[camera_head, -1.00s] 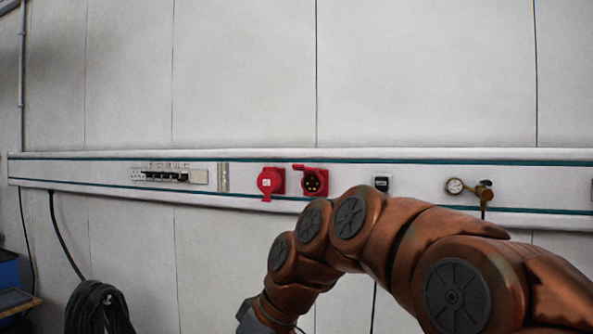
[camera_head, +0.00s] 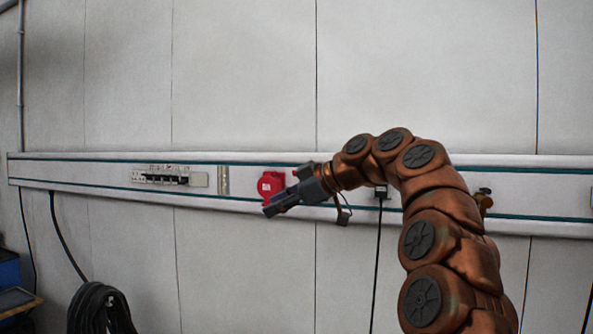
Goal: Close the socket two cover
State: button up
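A red socket (camera_head: 269,184) with its round cover shut over its face sits on the white wall rail, left of my gripper. The second red socket, which showed an open cover and its pin face a second ago, is now hidden behind my gripper and wrist. My gripper (camera_head: 271,210) is in front of the rail, its fingers pointing left and a little down, near the lower right edge of the visible red socket. Whether it touches anything, and how its fingers stand, is too small to tell.
The white rail (camera_head: 90,170) runs across the wall. A row of switches and outlets (camera_head: 165,175) is at left. A black plug (camera_head: 381,192) with a hanging cable and a brass valve (camera_head: 484,199) are partly behind my arm. A coiled black cable (camera_head: 100,310) hangs lower left.

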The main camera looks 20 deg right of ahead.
jog(key=w+d+r+n+t+h+p, duration=0.1)
jog(key=d+r+n+t, duration=0.1)
jog(key=d+r, duration=0.3)
jog(key=w+d+r+n+t, duration=0.1)
jog(key=d+r+t, duration=0.15)
jog(key=d, duration=0.35)
jog(key=shift+g, duration=0.25)
jog(key=shift+p+x, duration=0.9)
jog(key=shift+x, duration=2.7)
jog(key=shift+d+f, duration=0.1)
jog(key=shift+c, duration=0.2)
grip_shut()
